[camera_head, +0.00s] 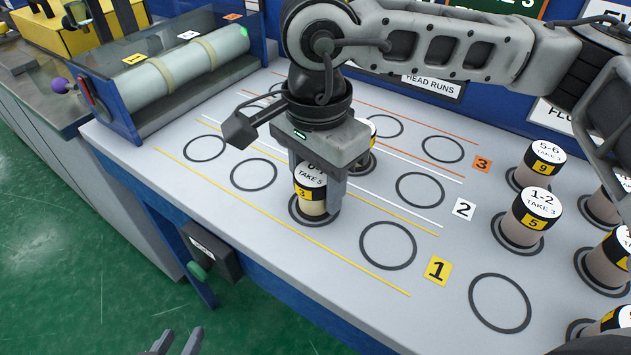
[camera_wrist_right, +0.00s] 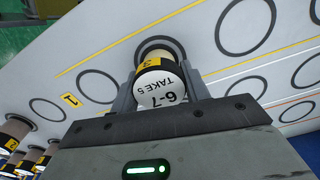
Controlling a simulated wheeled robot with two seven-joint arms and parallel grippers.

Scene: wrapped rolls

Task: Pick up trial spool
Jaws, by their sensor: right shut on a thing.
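A wrapped spool (camera_head: 312,201) marked "6-7 TAKE 5" with a black band and yellow label 3 stands upright at a dark ring in the row nearest the front edge. My right gripper (camera_head: 319,190) comes down over it from above, its fingers shut on the spool's sides. In the right wrist view the spool's white top (camera_wrist_right: 163,92) sits between the two fingers. I cannot tell whether its bottom touches the table. My left gripper (camera_head: 175,343) shows only at the bottom edge, its two fingertips apart and empty.
Another spool (camera_head: 372,130) stands partly hidden behind my right gripper. Several spools, such as "1-2 TAKE 3" (camera_head: 535,222), stand at the right. Empty rings (camera_head: 387,245) lie on the white table (camera_head: 400,310). A long roll in a blue-framed case (camera_head: 170,70) is at back left.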

